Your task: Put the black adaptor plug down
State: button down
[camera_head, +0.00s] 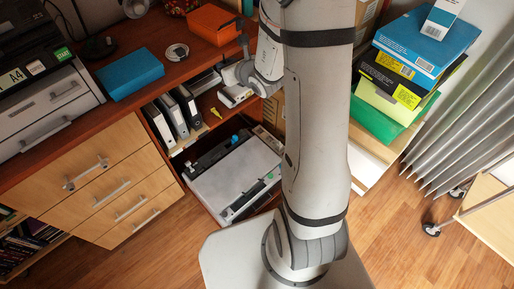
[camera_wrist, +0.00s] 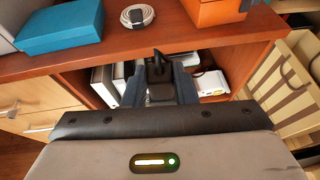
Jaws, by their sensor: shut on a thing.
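The black adaptor plug (camera_wrist: 160,92) is between the dark fingers of my gripper (camera_wrist: 158,82) in the wrist view, with its tip pointing away from the wrist. My gripper is shut on it. Beyond it the wrist view shows the front edge of the reddish-brown desk (camera_wrist: 92,67) and the open shelf below. In the head view my gripper (camera_head: 243,47) is by the desk's front edge, right of the orange box. The plug cannot be made out clearly there.
On the desk (camera_head: 112,108) are a blue box (camera_head: 130,74), a coiled cable (camera_head: 177,52) and an orange box (camera_head: 213,25). Bare desk lies between them and the front edge. Binders (camera_head: 178,112) and a white device (camera_head: 235,96) fill the shelf. Stacked boxes (camera_head: 412,65) stand right.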

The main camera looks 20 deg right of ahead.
jog(key=shift+n+y, duration=0.5)
jog(key=w+d+f+b, duration=0.1)
jog(key=d+f+b, duration=0.3)
jog(key=f+b, duration=0.7)
jog(key=w+d+f+b, duration=0.2)
jog(key=d+f+b, duration=0.3)
jog(key=f, duration=2.3)
jog(key=w+d+f+b, duration=0.2)
jog(key=d+f+b, duration=0.2)
jog(key=f+b, duration=1.3)
notch_tip(320, 180, down, 3)
jog(key=shift+d+r, duration=0.15)
jog(key=shift+r, duration=0.05)
jog(key=shift+f+b, duration=0.25)
jog(key=shift+b, duration=0.15)
jog(key=c, duration=1.2)
grip_release()
jog(key=shift+r, duration=0.1)
